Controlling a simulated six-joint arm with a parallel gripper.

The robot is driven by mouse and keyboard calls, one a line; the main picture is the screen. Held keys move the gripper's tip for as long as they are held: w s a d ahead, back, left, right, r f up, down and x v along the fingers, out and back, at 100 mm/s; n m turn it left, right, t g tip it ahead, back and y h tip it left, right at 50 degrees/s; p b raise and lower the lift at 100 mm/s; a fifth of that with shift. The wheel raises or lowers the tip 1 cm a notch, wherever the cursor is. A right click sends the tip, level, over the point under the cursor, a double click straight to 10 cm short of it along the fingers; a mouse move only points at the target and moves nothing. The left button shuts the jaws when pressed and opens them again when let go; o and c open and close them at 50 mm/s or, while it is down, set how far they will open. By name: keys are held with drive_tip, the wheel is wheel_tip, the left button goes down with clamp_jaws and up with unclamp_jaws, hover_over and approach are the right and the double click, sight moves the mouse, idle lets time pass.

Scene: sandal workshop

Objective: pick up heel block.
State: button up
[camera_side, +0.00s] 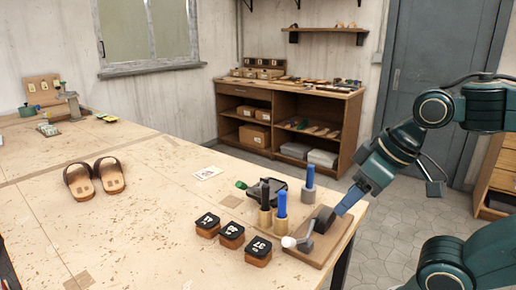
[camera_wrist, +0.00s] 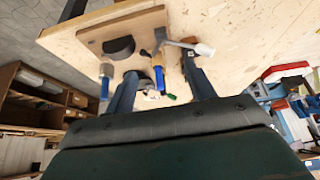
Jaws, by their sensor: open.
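Three small brown blocks with black numbered tops stand in a row near the table's front edge in the side view: a left one (camera_side: 207,226), a middle one (camera_side: 231,236) and a right one (camera_side: 258,251). I cannot tell for sure whether one of these is the heel block. A dark rounded piece (camera_side: 324,219) sits on a wooden board (camera_side: 310,252) at the table corner; it also shows in the wrist view (camera_wrist: 118,47). My gripper (camera_side: 341,210) is above the board's right side, near the dark piece. In the wrist view its two fingers (camera_wrist: 160,66) are apart with nothing held.
A white-headed hammer (camera_side: 290,241) lies on the board. A pair of brown sandals (camera_side: 95,180) lies at left. The table's middle is mostly clear.

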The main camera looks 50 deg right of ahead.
drive_tip(key=shift+w+r, duration=0.1)
drive_tip(key=w+a+f+m+g, duration=0.1)
drive_tip(key=w+a+m+g, duration=0.1)
drive_tip(key=w+m, duration=0.6)
drive_tip(key=w+a+f+m+g, duration=0.1)
drive_tip(key=w+a+m+g, duration=0.2)
drive_tip(key=w+m, duration=0.6)
drive_tip(key=w+a, duration=0.1)
drive_tip(key=w, duration=0.6)
drive_tip(key=shift+a+m+g, duration=0.25)
drive_tip(key=shift+m+g, duration=0.05)
drive_tip(key=shift+s+f, duration=0.1)
drive_tip(key=shift+f, duration=4.15)
